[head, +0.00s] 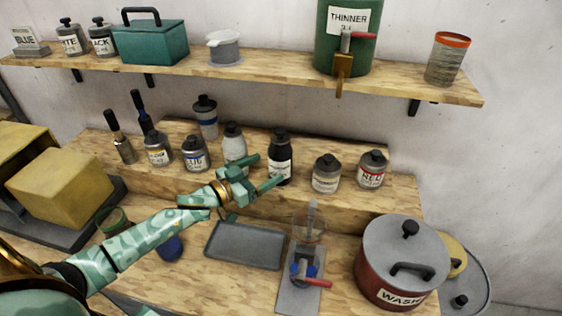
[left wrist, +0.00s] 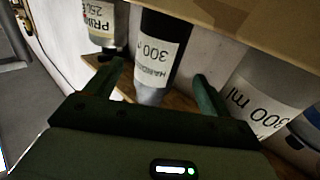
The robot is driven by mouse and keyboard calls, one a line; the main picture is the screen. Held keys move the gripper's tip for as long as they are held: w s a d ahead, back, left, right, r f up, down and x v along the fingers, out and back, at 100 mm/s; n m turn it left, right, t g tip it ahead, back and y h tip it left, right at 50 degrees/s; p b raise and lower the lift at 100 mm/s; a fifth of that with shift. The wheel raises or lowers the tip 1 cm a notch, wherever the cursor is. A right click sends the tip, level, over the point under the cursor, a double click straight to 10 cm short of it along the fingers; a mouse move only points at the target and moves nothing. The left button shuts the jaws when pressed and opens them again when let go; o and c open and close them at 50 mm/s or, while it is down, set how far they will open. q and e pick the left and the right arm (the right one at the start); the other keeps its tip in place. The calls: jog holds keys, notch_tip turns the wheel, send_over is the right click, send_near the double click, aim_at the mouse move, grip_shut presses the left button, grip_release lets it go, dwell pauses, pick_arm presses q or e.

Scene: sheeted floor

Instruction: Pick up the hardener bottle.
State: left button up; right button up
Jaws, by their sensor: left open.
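The hardener bottle (head: 280,157) is black with a dark cap and a white label, upright on the wooden step. In the left wrist view the hardener bottle (left wrist: 163,52) appears upside down, its label reading 300 ml and part of HARDENER. My left gripper (head: 268,171) is open and empty, its fingers pointing at this bottle from the front left. In the left wrist view the bottle shows between the fingertips of the gripper (left wrist: 157,76), with a gap on each side. How far the fingers reach around it I cannot tell. My right gripper is not in view.
Below are a grey tray (head: 244,246), a clamp-like stand (head: 303,270) and a WASH pot (head: 400,262). A shelf (head: 270,73) runs above.

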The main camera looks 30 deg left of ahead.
aim_at(285, 156)
pick_arm(q)
jog(key=shift+x, duration=1.25)
jog(key=x, duration=0.5)
jog(key=shift+w+d+r, duration=0.15)
jog(key=shift+r, duration=0.05)
jog(key=shift+r, duration=0.1)
jog(key=c, duration=1.4)
jog(key=shift+o, duration=0.2)
jog(key=shift+r, duration=0.1)
